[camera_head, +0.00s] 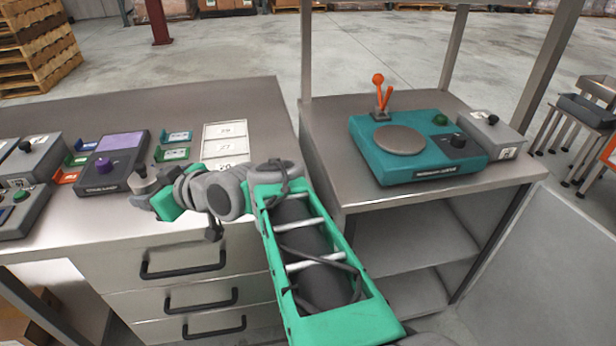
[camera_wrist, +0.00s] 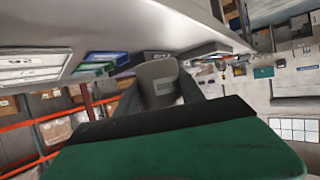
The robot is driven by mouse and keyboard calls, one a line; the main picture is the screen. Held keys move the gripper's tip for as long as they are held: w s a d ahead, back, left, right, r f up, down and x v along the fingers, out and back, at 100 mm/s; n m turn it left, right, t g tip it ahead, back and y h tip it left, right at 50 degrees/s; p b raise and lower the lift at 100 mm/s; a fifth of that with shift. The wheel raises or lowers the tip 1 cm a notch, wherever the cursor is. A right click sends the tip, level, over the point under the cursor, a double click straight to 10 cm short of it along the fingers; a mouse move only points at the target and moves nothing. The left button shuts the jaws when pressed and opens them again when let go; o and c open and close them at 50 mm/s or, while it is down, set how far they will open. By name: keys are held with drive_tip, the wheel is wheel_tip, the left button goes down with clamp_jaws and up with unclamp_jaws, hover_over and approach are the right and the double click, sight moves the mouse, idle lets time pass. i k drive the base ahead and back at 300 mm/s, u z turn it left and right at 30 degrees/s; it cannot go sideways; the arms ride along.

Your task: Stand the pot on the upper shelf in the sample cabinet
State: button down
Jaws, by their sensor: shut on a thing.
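My gripper (camera_head: 147,190) is over the left workbench, left of the numbered white cards. It is shut on a small grey pot (camera_head: 140,173), mostly hidden by the fingers in the head view. In the wrist view a grey shape with a small label, which looks like the pot (camera_wrist: 160,82), stands beyond the green gripper body. Whether it touches the bench cannot be told. The sample cabinet (camera_head: 345,215) is the open bay under the right counter. Its upper shelf (camera_head: 420,238) shows bare, with a lower shelf (camera_head: 415,292) beneath. My forearm hides the cabinet's left part.
A teal weigher (camera_head: 440,172) with a round plate and a grey box (camera_head: 492,130) stand on the right counter. A dark device with a purple top (camera_head: 110,160) and coloured holders (camera_head: 172,154) lie near my gripper. A grey panel (camera_head: 550,270) stands right of the cabinet.

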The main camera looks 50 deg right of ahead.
sight(386, 245)
drive_tip(key=z, duration=0.05)
drive_tip(key=k, duration=1.6)
drive_tip(key=u, duration=1.15)
drive_tip(key=i, duration=1.15)
drive_tip(key=z, duration=2.45)
drive_tip(key=i, duration=1)
drive_tip(key=u, duration=0.1)
